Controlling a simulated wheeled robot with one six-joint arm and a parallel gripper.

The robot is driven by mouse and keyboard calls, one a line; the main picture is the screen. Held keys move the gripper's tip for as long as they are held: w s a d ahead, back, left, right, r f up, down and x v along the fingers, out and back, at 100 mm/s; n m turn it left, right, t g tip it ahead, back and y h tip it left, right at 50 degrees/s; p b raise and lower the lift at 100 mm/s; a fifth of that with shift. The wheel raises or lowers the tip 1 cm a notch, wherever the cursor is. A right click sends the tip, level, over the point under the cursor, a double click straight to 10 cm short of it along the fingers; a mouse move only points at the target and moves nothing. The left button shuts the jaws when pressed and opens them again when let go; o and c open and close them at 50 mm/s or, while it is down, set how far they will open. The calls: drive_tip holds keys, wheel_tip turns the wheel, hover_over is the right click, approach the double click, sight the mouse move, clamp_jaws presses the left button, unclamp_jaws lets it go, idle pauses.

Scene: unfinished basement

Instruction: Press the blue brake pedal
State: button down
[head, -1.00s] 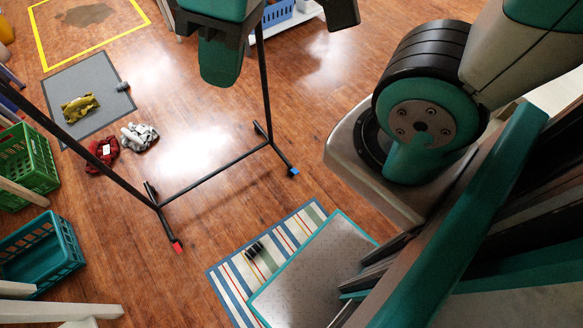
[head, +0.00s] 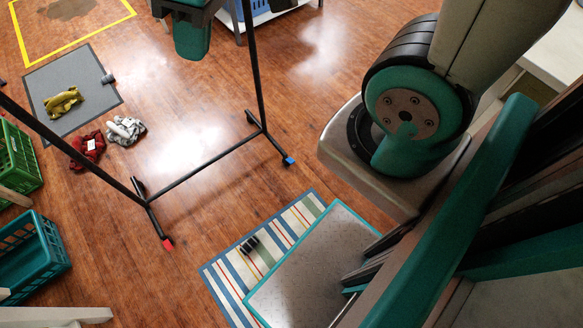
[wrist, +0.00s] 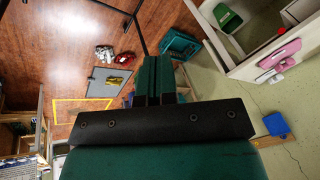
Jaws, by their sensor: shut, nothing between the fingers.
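The blue brake pedal (head: 289,160) is a small blue tab at the right caster of a black wheeled rack (head: 200,168) in the head view. A red tab (head: 167,243) sits at the rack's near left caster. My gripper (wrist: 153,62) is shut and empty in the wrist view, its two teal fingers together. In the head view a teal part of my arm's end (head: 192,38) shows at the top, well above and left of the blue pedal in the picture and apart from it. I cannot make out the blue pedal in the wrist view.
A striped mat (head: 236,272) lies on the wood floor right of the rack. Left are a red cloth (head: 88,149), a grey cloth (head: 126,130), a grey mat (head: 100,97), a green crate (head: 16,165) and a teal crate (head: 30,255). The floor between the rack's posts is clear.

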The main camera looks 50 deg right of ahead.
drive_tip(key=w+d+f+h+b, duration=0.1)
drive_tip(key=w+d+f+b, duration=0.5)
drive_tip(key=f, duration=0.7)
drive_tip(key=w+d+f+b, duration=0.35)
drive_tip(key=f+b, duration=0.45)
drive_tip(key=f, duration=0.5)
drive_tip(key=w+d+f+h+b, duration=0.1)
drive_tip(key=w+d+f+b, duration=0.5)
drive_tip(key=f, duration=0.6)
drive_tip(key=s+d+f+b, duration=0.1)
drive_tip(key=d+f+b, duration=0.4)
drive_tip(key=f, duration=0.8)
drive_tip(key=s+d+f+n+b, duration=0.1)
drive_tip(key=d+f+b, duration=0.5)
drive_tip(key=f, duration=0.8)
drive_tip(key=s+d+f+n+h+b, duration=0.1)
drive_tip(key=s+d+f+b, duration=0.1)
drive_tip(key=d+f+b, duration=0.3)
drive_tip(key=shift+s+d+f+b, duration=0.15)
drive_tip(key=shift+f+b, duration=0.95)
drive_tip(key=shift+f, duration=1.2)
drive_tip(key=shift+s+d+f+b, duration=0.15)
drive_tip(key=shift+f+b, duration=0.9)
drive_tip(key=shift+f, duration=1.25)
drive_tip(key=shift+a+f, duration=0.1)
drive_tip(key=shift+a, duration=0.05)
